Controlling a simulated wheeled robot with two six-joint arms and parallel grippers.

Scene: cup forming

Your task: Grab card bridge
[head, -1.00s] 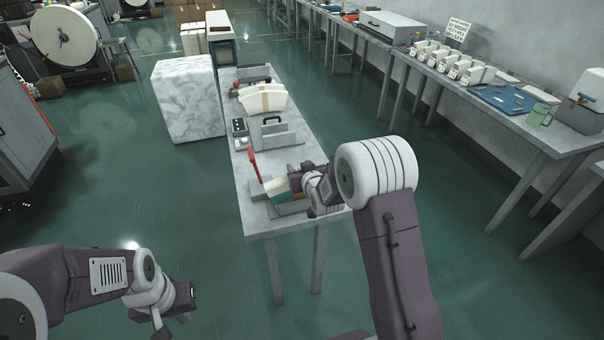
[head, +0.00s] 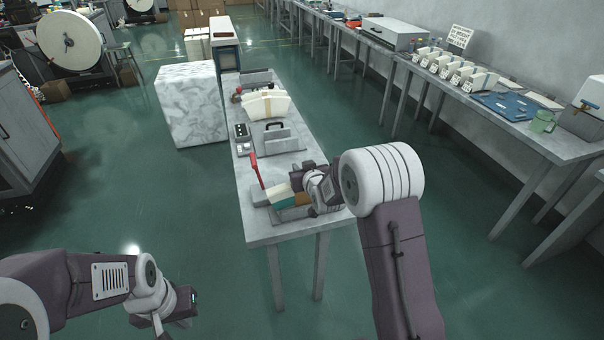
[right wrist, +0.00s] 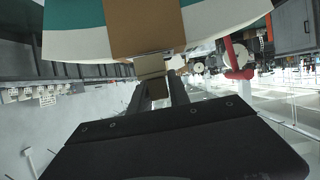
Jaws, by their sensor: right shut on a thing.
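A curved card piece in white and teal with a brown band (head: 283,201) is at the near end of the narrow grey table, beside a red lever. I take it as the card bridge. It fills the top of the right wrist view, where its brown band (right wrist: 145,28) comes down to the fingers. My right gripper (head: 306,199) is shut on it at the band; its fingers also show in the right wrist view (right wrist: 153,80). I cannot tell whether the card still touches what lies under it. My left gripper (head: 180,305) hangs over the floor at lower left, away from the table; its fingertips are unclear.
The red lever (head: 257,171) stands just left of the card. Farther along the table are a handled metal fixture (head: 277,137) and a banded white card stack (head: 265,104). A marble block (head: 190,105) stands left of the table. A long bench runs along the right wall.

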